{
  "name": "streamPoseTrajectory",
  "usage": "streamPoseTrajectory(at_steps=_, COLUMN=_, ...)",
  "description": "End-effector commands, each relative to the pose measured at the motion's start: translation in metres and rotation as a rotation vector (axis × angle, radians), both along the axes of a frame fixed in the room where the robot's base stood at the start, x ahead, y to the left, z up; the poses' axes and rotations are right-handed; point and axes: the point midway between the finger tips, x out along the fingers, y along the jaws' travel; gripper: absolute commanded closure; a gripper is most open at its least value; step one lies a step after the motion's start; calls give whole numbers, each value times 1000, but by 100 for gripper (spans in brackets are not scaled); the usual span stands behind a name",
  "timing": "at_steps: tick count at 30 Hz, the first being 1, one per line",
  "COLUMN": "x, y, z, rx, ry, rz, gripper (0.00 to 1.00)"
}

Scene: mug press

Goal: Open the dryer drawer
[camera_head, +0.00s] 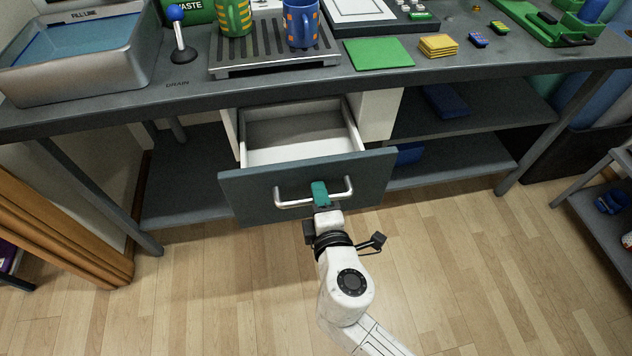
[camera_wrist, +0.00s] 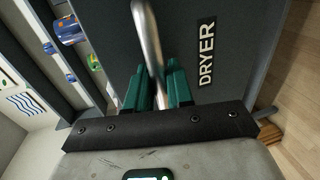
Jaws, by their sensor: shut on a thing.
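The dryer drawer (camera_head: 240,198) is pulled out from under the bench, and its pale empty inside shows in the head view. Its blue-grey front bears a silver bar handle (camera_head: 293,203). My gripper (camera_head: 320,192) has green fingers and is shut on the handle, right of its middle. In the wrist view the handle bar (camera_wrist: 148,40) runs between the green fingers (camera_wrist: 158,88). The drawer front (camera_wrist: 235,40) fills much of that view, with a DRYER label (camera_wrist: 207,54) on it.
Above the drawer, the bench (camera_head: 190,95) bears a drain rack (camera_head: 265,68) with two patterned mugs, a metal basin (camera_head: 75,60) and a green mat (camera_head: 378,54). A bench leg (camera_head: 110,200) stands left of the drawer. The wooden floor (camera_head: 220,290) in front is clear.

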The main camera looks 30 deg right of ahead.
Motion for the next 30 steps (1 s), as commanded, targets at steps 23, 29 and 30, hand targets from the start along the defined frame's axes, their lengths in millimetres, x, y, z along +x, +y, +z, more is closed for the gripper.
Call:
streamPoseTrajectory(at_steps=23, x=-86, y=28, z=-1, rx=-1, ry=2, rz=-1, gripper=100)
streamPoseTrajectory(at_steps=29, x=-86, y=27, z=-1, rx=-1, ry=2, rz=-1, gripper=76)
streamPoseTrajectory(at_steps=30, x=-86, y=27, z=-1, rx=-1, ry=2, rz=-1, gripper=73)
